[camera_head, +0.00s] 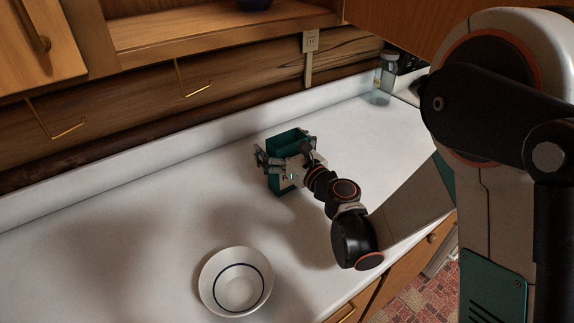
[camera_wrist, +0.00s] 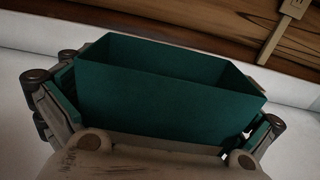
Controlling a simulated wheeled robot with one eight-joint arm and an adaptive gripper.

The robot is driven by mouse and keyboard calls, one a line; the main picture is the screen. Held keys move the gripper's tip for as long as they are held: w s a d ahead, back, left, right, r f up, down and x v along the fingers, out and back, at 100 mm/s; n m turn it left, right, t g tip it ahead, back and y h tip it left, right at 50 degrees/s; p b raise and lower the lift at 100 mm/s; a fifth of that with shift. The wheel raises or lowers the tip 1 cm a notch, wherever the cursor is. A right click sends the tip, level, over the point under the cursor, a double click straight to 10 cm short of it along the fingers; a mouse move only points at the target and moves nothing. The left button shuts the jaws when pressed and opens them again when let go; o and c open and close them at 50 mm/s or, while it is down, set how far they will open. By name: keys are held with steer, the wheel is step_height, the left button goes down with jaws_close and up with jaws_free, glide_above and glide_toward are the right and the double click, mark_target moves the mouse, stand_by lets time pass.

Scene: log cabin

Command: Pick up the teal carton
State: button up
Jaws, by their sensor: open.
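The teal carton (camera_head: 288,140) is an open-topped box on the white counter, near the back wall. In the wrist view the teal carton (camera_wrist: 165,100) fills the middle, its long front side facing me and its top open. My gripper (camera_head: 285,162) is at the carton in the head view and hides part of its front. In the wrist view my gripper (camera_wrist: 160,118) has one finger at each end of the carton, with the box between them. The fingers are open; whether either pad touches the carton I cannot tell.
A white bowl (camera_head: 236,281) with a dark blue ring stands at the counter's front. A clear bottle (camera_head: 383,79) stands at the back right. An outlet (camera_head: 310,40) is on the log wall, below wooden cabinets. The left of the counter (camera_head: 110,235) is clear.

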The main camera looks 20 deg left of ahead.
steer(key=shift+a, duration=0.1)
steer(key=c, duration=1.3)
steer(key=shift+r, duration=0.2)
steer(key=shift+c, duration=0.2)
step_height(320, 180, up, 20)
steer(key=p, duration=0.7)
steer(key=shift+f, duration=0.15)
